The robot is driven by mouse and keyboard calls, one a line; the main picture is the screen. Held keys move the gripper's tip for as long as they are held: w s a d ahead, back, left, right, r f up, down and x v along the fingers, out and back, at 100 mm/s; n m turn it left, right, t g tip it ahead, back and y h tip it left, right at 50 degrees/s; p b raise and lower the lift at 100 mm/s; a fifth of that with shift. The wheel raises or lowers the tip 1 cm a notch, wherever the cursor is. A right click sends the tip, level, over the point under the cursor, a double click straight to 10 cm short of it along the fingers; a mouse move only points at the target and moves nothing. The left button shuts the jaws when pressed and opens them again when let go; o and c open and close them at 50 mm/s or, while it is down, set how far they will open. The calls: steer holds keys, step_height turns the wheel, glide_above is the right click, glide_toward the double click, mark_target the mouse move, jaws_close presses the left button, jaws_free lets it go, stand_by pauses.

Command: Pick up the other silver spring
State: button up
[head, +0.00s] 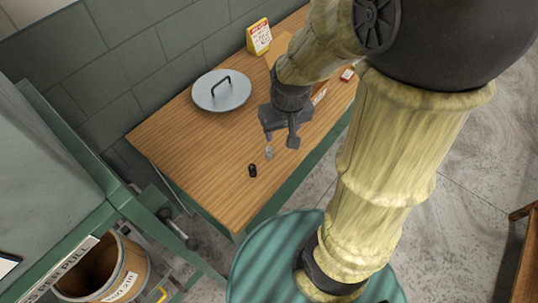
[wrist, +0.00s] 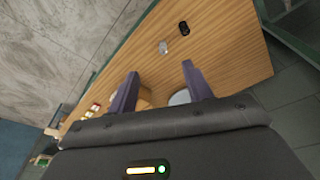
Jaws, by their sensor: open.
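A silver spring (head: 269,153) stands on the wooden table (head: 190,150), just below my gripper (head: 281,139) in the head view. It also shows in the wrist view (wrist: 164,47), beyond the fingertips and a little left of the middle. A black spring (head: 252,170) stands close to it, and it shows in the wrist view (wrist: 183,28) too. My gripper is open and empty above the table, with its two fingers apart in the wrist view (wrist: 160,78). I see only one silver spring.
A round grey lid (head: 222,92) with a black handle lies on the table's far left part. A yellow calendar-like stand (head: 259,37) is at the back. A labelled bin (head: 104,272) stands below the green frame at left. The table's front left is clear.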

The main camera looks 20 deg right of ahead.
steer(key=w+f+n+g+b, duration=0.2)
steer(key=w+f+n+b, duration=0.1)
steer(key=w+f+b, duration=0.5)
steer(key=w, duration=0.3)
steer(key=shift+w+a+f, duration=0.2)
steer(key=shift+w+f, duration=0.15)
steer(key=shift+w, duration=0.05)
steer(key=shift+s, duration=0.15)
glide_toward(269, 149)
step_height(269, 149, down, 5)
steer(key=shift+a+f+p, duration=0.1)
steer(key=shift+f+p, duration=0.05)
steer(key=shift+p, duration=0.25)
steer(key=shift+f+p, duration=0.65)
steer(key=shift+f, duration=1.95)
